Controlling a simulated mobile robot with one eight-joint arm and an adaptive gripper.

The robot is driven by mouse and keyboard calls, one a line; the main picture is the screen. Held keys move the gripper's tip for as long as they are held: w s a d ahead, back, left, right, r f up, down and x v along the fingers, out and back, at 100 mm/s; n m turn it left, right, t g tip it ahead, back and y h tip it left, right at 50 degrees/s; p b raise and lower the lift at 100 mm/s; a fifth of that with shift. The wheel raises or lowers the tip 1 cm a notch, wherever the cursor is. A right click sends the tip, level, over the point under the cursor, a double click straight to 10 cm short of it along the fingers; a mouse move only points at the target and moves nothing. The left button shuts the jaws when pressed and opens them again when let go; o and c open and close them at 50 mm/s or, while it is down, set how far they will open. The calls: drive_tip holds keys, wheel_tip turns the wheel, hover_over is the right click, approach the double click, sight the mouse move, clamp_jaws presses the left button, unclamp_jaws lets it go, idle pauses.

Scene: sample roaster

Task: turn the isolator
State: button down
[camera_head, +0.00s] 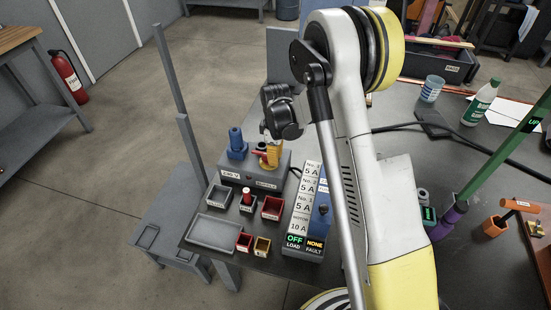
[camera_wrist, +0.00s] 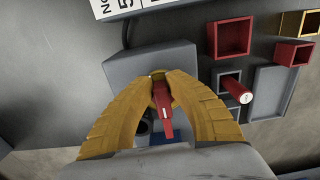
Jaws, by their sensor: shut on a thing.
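The isolator has a red handle (camera_wrist: 166,118) on a round yellow plate, mounted on a grey box (camera_wrist: 150,65). In the wrist view the handle stands between the two yellow fingers of my gripper (camera_wrist: 165,82), which are shut on it. Its lower end points toward the bottom of the wrist view. In the head view my gripper (camera_head: 270,152) comes down on the grey box (camera_head: 258,178), and the red handle (camera_head: 258,153) shows only partly beside the fingers. A display (camera_head: 305,243) on the panel at the right reads OFF over LOAD and NONE over FAULT.
A blue plug-like part (camera_head: 237,148) stands on the box left of my gripper. Small red bins (camera_head: 272,208), a yellow bin (camera_head: 262,246) and a grey tray (camera_head: 214,232) lie in front. The breaker panel (camera_head: 305,205) is close on the right.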

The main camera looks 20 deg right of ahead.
drive_tip(key=c, duration=1.3)
unclamp_jaws()
drive_tip(key=shift+c, duration=0.2)
wheel_tip(320, 180, up, 12)
drive_tip(key=s+r+m+t, duration=0.2)
drive_tip(key=s+r+m, duration=0.1)
drive_tip(key=s+r, duration=0.4)
drive_tip(key=s+a+r+m+t, duration=0.1)
drive_tip(key=s+r+m+t, duration=0.1)
drive_tip(key=s, duration=0.7)
drive_tip(key=s+a+r+m+t, duration=0.1)
drive_tip(key=s+r+m+t, duration=0.2)
drive_tip(key=s+m, duration=0.3)
drive_tip(key=s+r, duration=0.1)
drive_tip(key=s, duration=0.2)
drive_tip(key=shift+r, duration=0.3)
